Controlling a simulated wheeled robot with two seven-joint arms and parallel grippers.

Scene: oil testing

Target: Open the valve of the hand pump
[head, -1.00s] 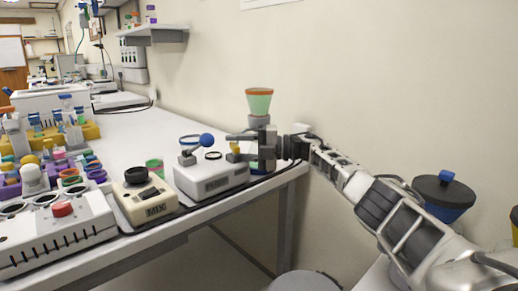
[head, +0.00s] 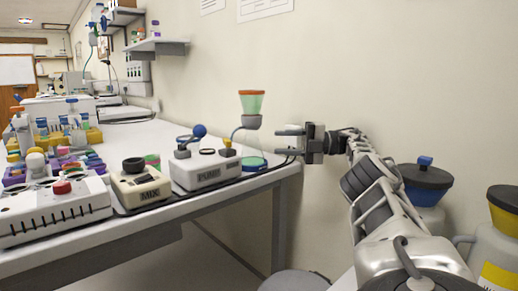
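The hand pump (head: 207,174) is a white box lettered PUMP near the right end of the bench. A lever with a blue ball (head: 199,131) stands on its top left. A small yellow part (head: 228,142), perhaps the valve, sits at its top right, and a thin tube rises from there to a green funnel cup (head: 251,104) with an orange rim. My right gripper (head: 280,141) is right of the pump, fingers pointing left, apart and empty. It does not touch the pump. My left gripper is not in view.
A cream MIX device (head: 140,188) with a black knob stands left of the pump. A white device with a red button (head: 62,187) is further left. Lidded containers (head: 425,183) stand by the wall at right.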

